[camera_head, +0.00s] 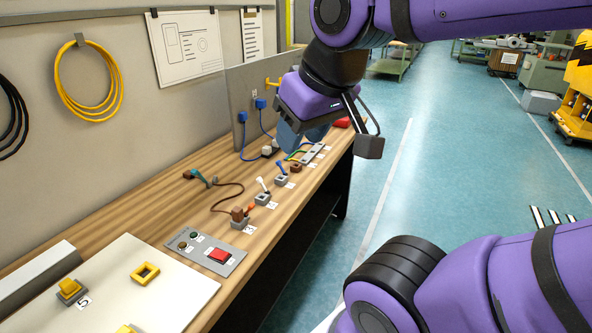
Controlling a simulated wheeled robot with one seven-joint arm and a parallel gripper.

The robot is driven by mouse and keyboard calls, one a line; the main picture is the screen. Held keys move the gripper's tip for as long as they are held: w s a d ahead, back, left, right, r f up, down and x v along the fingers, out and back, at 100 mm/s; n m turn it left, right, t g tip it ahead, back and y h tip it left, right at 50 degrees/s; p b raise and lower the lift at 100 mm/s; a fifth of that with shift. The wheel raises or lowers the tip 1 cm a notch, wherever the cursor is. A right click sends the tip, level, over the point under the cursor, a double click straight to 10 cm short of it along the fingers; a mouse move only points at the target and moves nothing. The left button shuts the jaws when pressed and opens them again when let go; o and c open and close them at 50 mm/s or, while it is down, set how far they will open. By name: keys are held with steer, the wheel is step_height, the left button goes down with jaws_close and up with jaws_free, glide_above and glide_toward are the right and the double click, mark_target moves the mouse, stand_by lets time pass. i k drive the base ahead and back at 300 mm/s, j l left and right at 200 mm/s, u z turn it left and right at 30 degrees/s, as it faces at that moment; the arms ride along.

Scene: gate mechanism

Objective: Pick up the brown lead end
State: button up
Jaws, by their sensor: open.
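A thin brown lead (238,186) curves over the wooden bench. The other end runs toward a small grey piece (213,182) near a brown-and-teal piece (198,177). Which of these is the loose lead end is too small to tell. My gripper (303,139) is open, with blue fingers, above the far part of the bench. It is apart from the brown lead, farther back and to the right. Its fingers partly hide the bench behind them.
Several small switches (263,198) stand along the bench's front edge. A control panel (206,251) with a red button lies nearer. An upright grey panel (250,95) with blue leads stands behind my gripper. The bench's middle (150,215) is mostly clear.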

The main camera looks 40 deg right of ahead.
mark_target(237, 213)
steer(key=i+l+u, duration=0.15)
steer(key=l, duration=0.4)
steer(key=i+l+u, duration=0.15)
steer(key=l, duration=0.4)
steer(key=i+l+u, duration=0.15)
steer(key=l, duration=0.45)
steer(key=i+l+u, duration=0.1)
steer(key=l, duration=0.45)
steer(key=i+l+u, duration=0.15)
steer(key=l, duration=0.45)
steer(key=k, duration=0.05)
